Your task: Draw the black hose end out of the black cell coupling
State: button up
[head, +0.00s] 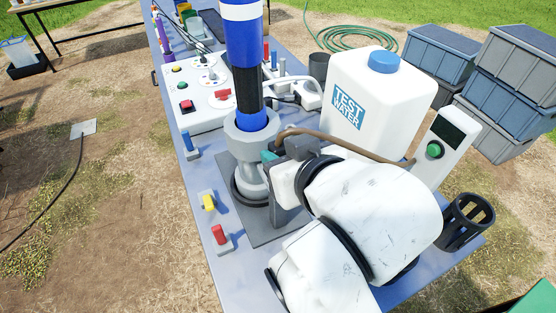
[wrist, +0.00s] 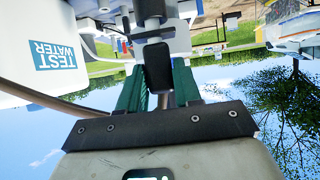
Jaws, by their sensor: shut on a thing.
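My gripper (head: 268,157) is beside the grey stand in the head view, mostly hidden by my white arm; a teal finger shows. In the wrist view its two green fingers (wrist: 158,85) stand on either side of a dark block-shaped piece (wrist: 157,66), which I take for the black hose end, and are shut on it. A thin grey stem and a dark cylinder (wrist: 150,8) lie in line beyond this piece. The cylinder may be the black cell coupling; I cannot tell whether the piece is still seated in it. In the head view both are hidden.
A blue-and-black column stands in a grey holder (head: 252,130). A brown hose (head: 350,146) runs over my wrist past the white TEST WATER canister (head: 375,95). A post with a green button (head: 434,150) and a black cup (head: 468,218) are at right.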

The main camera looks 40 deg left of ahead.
notch_tip(320, 180, up, 5)
jog(key=p, duration=0.4)
jog(key=shift+p, duration=0.3)
dwell(0.6)
